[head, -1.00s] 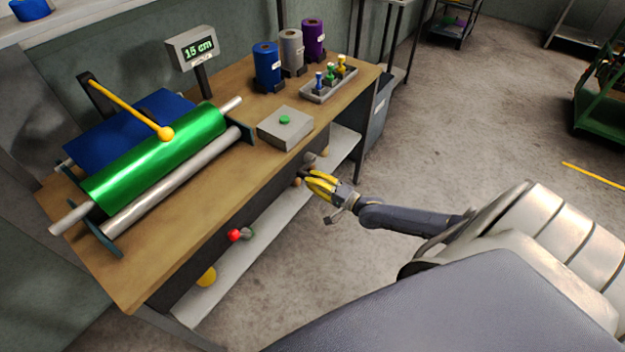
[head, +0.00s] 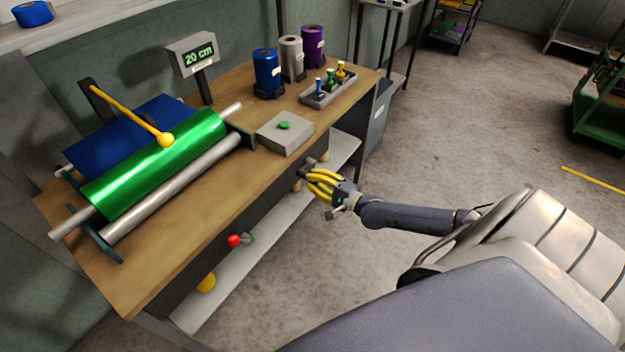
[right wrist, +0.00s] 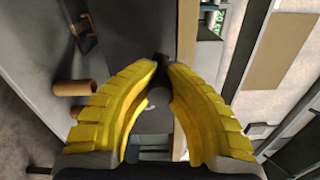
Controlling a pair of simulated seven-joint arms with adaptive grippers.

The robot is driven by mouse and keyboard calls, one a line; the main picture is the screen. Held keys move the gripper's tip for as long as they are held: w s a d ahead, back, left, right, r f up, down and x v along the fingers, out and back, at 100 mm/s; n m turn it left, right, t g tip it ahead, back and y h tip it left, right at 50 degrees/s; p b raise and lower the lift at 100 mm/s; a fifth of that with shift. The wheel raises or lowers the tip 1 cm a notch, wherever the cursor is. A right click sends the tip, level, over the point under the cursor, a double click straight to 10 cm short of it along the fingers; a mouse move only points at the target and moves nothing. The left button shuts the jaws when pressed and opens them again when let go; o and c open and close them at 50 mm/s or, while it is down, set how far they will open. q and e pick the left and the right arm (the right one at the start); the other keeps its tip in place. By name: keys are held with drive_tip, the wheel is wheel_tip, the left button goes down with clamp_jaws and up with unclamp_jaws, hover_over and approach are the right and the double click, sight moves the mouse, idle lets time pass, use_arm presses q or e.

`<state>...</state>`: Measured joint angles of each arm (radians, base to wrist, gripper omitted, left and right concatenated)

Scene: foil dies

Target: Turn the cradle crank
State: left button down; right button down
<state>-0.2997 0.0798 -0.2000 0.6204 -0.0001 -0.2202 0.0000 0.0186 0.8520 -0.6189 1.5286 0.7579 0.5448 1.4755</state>
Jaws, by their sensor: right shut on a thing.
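My right gripper (head: 322,187), with yellow fingers, is at the front face of the wooden bench (head: 215,195), below the grey box with the green button. It is shut on the crank, whose dark grey metal part (head: 308,165) shows just beyond the fingertips. In the right wrist view the yellow fingers (right wrist: 165,72) close around it and hide most of the handle. The green foil roll (head: 160,165) lies across its cradle with a silver roller (head: 170,187) in front. The display (head: 199,54) reads 20 cm. My left gripper is not in view.
A grey button box (head: 285,133), a tray (head: 328,92) of small coloured-top dies and blue, silver and purple rolls stand on the bench. A yellow lever (head: 125,112) with a ball end reaches over the green roll. A red knob (head: 234,240) shows below.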

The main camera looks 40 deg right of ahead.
drive_tip(key=shift+w+d+r, duration=0.1)
drive_tip(key=shift+w+d, duration=0.05)
drive_tip(key=shift+d, duration=0.2)
drive_tip(key=c, duration=1.6)
unclamp_jaws()
drive_tip(key=o, duration=0.4)
drive_tip(key=shift+a+f, duration=0.2)
drive_tip(key=v, duration=1.2)
drive_tip(key=shift+r, duration=0.1)
